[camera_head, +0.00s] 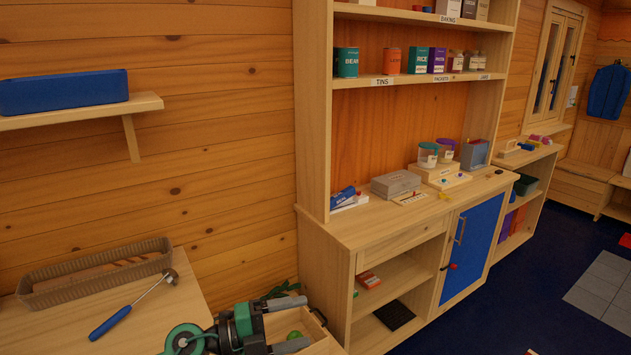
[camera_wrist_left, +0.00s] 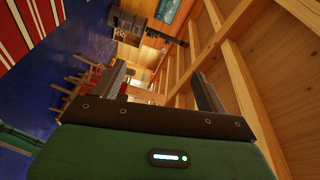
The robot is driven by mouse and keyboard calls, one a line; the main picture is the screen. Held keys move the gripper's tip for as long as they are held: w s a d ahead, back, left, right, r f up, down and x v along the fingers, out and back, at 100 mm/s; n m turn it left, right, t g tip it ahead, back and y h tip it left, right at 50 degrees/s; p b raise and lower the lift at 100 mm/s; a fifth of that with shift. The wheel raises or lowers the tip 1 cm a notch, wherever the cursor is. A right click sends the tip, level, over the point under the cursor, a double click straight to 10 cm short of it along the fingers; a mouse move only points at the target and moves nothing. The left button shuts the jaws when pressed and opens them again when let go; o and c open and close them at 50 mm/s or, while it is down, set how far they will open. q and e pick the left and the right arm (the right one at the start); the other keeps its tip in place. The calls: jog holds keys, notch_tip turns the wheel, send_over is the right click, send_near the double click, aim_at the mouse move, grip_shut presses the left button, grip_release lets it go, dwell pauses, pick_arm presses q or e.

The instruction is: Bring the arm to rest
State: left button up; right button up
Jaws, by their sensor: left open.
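My left gripper (camera_head: 300,322) is low in the head view, at the bottom centre, with its two grey fingers pointing right. The fingers are apart, with nothing seen between them in the left wrist view (camera_wrist_left: 160,88). I cannot tell the height of the gripper above the drawer. My right gripper is in neither view.
A tall wooden cabinet (camera_head: 316,130) with tins stands close beyond the gripper. Its blue door (camera_head: 470,245) is shut. Blue floor (camera_head: 480,325) is open at lower right.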

pick_arm(q)
jog(key=a+r+n+t+y, duration=0.3)
jog(key=a+n+t+y, duration=0.45)
jog(key=n+t, duration=0.75)
jog(key=s+a+f+n+g+y, duration=0.3)
jog(key=a+f+n+y, duration=0.2)
jog(key=a+f+n, duration=0.15)
jog(key=s+a+f+n+g+y, duration=0.3)
jog(key=s+a+f+n+y, duration=0.15)
jog(key=f+n+y, duration=0.2)
jog(key=s+f+g+h, duration=0.1)
jog(key=s+f+g, duration=0.45)
jog(key=s, duration=0.45)
jog(key=s+f+g+h, duration=0.1)
jog(key=s+f+g, duration=0.45)
jog(key=s, duration=0.45)
notch_tip(320, 180, down, 31)
jog(key=s+a+f+g, duration=0.1)
jog(key=s+f, duration=0.9)
jog(key=s+a+f+g, duration=0.1)
jog(key=s+a+f, duration=0.1)
jog(key=s+f, duration=0.8)
jog(key=shift+s+a+f, duration=0.15)
jog(key=shift+a+f, duration=0.15)
